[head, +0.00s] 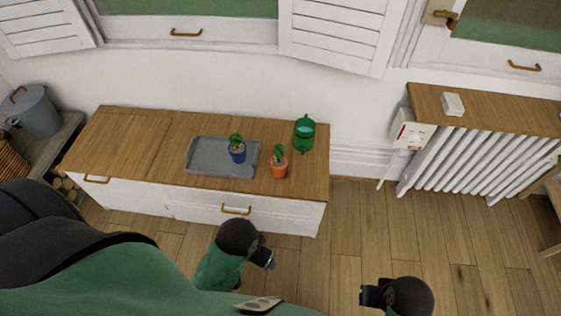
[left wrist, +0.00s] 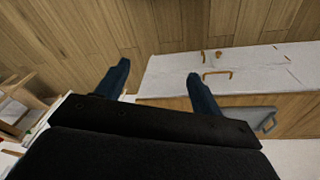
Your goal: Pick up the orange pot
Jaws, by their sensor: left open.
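The orange pot (head: 280,169) stands upright on the wooden top of a low cabinet, near its front right part, with a small green plant in it. It is just right of a grey tray (head: 205,171). My left gripper (head: 268,260) is below and in front of the cabinet, apart from the pot. In the left wrist view its two fingers (left wrist: 160,82) are spread with nothing between them. My right gripper (head: 368,295) is over the floor at lower right; its jaws are too small to judge. The left wrist view does not show the pot.
A blue pot (head: 238,155) with a plant stands on the tray's right part. The cabinet (head: 135,140) has bare top at left. A white radiator (head: 470,163) is at right; the floor (head: 400,220) between is clear.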

